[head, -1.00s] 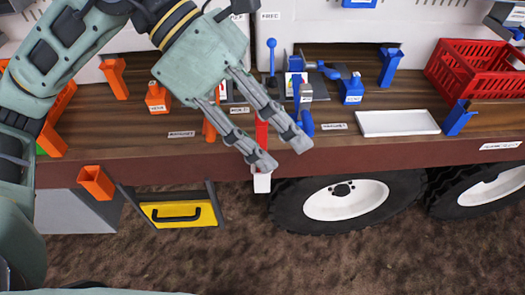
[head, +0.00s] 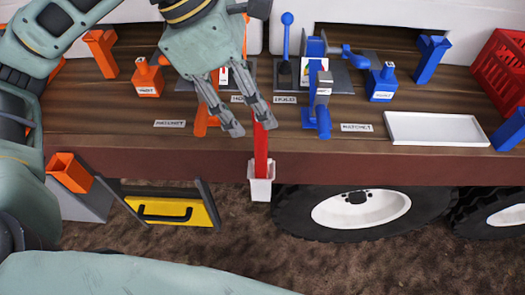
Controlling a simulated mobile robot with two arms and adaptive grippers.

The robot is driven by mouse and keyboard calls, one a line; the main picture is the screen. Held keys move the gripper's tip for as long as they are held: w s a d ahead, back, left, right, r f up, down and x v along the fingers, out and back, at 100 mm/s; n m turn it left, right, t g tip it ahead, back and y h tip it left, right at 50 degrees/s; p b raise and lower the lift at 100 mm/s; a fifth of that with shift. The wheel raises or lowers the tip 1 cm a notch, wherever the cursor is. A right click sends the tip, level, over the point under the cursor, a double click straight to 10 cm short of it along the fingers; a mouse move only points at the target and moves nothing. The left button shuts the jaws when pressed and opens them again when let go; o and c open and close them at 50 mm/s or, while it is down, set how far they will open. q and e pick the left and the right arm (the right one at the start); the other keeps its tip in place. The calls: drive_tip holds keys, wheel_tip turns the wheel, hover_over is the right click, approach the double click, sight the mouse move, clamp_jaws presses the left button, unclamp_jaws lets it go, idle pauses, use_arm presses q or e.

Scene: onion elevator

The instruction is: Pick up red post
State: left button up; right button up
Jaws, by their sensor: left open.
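The red post (head: 261,150) stands upright in a small white holder (head: 261,184) at the front edge of the wooden bench. My left gripper (head: 253,128) is open, with its two fingers pointing down and to the right. The right-hand finger overlaps the top of the post in the picture. I cannot tell whether it touches the post. The upper end of the post is partly hidden by this finger. My right gripper is not in view.
Orange tools (head: 146,80) stand left on the bench, blue tools (head: 322,105) right. A white tray (head: 437,129) and a red crate (head: 501,75) lie further right. A yellow drawer (head: 168,210) and a wheel (head: 360,210) are below the edge.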

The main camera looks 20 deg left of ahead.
sight(260, 136)
use_arm(q)
drive_tip(key=p+x, duration=0.1)
drive_tip(key=x, duration=0.2)
drive_tip(key=shift+w+d+f, duration=0.1)
drive_tip(key=shift+d+f, duration=0.05)
drive_tip(key=shift+f, duration=0.15)
drive_tip(key=shift+w+d+f, duration=0.15)
drive_tip(key=shift+d+f, duration=0.05)
drive_tip(key=shift+f, duration=0.3)
clamp_jaws()
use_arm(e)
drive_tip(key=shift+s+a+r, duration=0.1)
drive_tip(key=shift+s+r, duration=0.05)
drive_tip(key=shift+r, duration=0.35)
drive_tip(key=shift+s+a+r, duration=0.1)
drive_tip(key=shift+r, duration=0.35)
